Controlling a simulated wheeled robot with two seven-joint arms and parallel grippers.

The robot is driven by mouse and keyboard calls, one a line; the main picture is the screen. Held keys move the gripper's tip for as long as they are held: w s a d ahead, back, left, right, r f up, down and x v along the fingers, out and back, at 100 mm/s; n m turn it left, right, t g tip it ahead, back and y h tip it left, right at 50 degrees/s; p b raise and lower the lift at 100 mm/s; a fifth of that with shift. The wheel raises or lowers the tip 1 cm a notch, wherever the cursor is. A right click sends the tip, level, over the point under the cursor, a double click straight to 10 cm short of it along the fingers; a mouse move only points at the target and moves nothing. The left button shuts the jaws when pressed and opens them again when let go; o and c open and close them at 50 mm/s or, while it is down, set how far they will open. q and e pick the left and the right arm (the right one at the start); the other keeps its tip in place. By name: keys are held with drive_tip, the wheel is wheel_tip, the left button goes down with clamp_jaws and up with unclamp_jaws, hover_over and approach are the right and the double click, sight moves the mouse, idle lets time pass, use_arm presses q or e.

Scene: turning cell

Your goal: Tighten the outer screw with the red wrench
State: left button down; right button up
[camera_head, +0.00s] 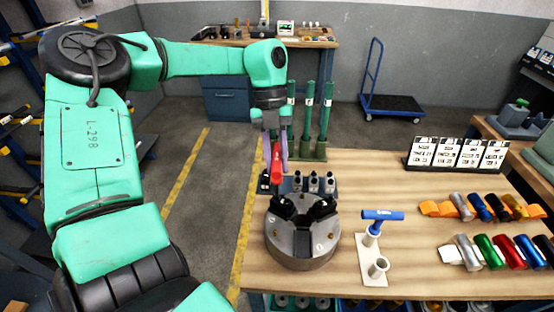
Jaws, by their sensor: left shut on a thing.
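My left gripper (275,155) reaches down from the left arm at the back edge of the wooden table. Its purple fingers are shut on the red wrench (277,170), which it holds upright above the area just behind the chuck. A round grey chuck (302,252) with black jaws stands on the table in front of the gripper. The lower end of the red wrench is near the black jaws, and I cannot tell whether it touches them. The outer screw cannot be made out clearly. My right gripper is not in view.
A blue-handled wrench (382,215) stands in a white holder (372,275) with an empty socket in front. A row of grey-tipped tools (313,183) stands behind the chuck. Coloured cylinders (500,250) and cards (458,153) fill the right. The middle right of the table is bare.

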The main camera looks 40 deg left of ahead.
use_arm(q)
drive_tip(key=m+g, duration=0.1)
drive_tip(key=m, duration=0.1)
drive_tip(key=shift+m+y, duration=0.4)
drive_tip(key=shift+n+t, duration=0.3)
drive_tip(key=shift+n, duration=0.4)
drive_tip(key=shift+a+r+p, duration=0.1)
drive_tip(key=shift+r+p, duration=1.7)
drive_tip(key=shift+r, duration=0.75)
